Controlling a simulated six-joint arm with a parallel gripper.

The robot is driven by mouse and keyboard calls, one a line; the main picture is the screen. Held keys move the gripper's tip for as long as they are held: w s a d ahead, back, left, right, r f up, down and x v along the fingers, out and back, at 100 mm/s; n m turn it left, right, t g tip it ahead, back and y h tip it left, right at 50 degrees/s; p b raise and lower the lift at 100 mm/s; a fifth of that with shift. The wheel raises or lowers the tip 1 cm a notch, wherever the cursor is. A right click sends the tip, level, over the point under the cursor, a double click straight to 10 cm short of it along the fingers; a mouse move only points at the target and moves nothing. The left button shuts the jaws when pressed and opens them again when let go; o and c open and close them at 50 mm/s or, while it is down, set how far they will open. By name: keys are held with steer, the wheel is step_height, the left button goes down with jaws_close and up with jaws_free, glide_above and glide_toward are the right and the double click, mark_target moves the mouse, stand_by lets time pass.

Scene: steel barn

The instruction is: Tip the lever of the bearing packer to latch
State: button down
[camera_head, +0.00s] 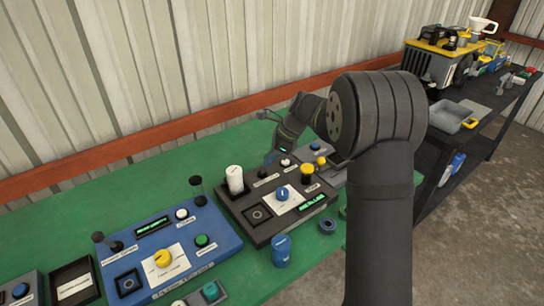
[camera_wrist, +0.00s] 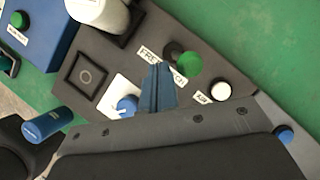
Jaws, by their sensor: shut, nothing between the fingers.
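The bearing packer appears to be the dark grey panel (camera_head: 232,208), on the green table; it also fills much of the wrist view (camera_wrist: 78,100). Its lever has a green ball (camera_wrist: 189,65) over a dark round base, beside a label reading FREE at one end and apparently LATCH at the other. The ball appears to lean toward the LATCH end. My gripper (camera_wrist: 158,66) is shut and empty. Its blue fingers cover part of the label, just left of the ball; contact cannot be told. In the head view my gripper (camera_head: 270,158) is at the panel's far side and the lever is not distinguishable.
The panel carries a tall white cylinder (camera_head: 235,180), a blue knob (camera_head: 281,194), a yellow button (camera_head: 307,170) and a white button (camera_wrist: 221,90). A blue panel (camera_head: 195,236) stands to the left. A blue can (camera_head: 281,251) stands in front. Green table is bare behind.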

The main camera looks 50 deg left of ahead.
steer(key=w+d+r, duration=0.2)
steer(key=d+r, duration=0.4)
steer(key=r, duration=0.4)
steer(key=shift+w, duration=0.35)
steer(key=shift+d, duration=0.1)
steer(key=x, duration=0.3)
steer(key=a+x, duration=0.1)
steer(key=x, duration=0.7)
steer(key=shift+w+a, duration=0.35)
steer(key=shift+a, duration=0.1)
steer(key=shift+w+a+f, duration=0.2)
steer(key=shift+w+a, duration=0.1)
steer(key=shift+a, duration=0.3)
steer(key=shift+w+r, duration=0.25)
steer(key=shift+w, duration=0.2)
steer(key=shift+s, duration=0.15)
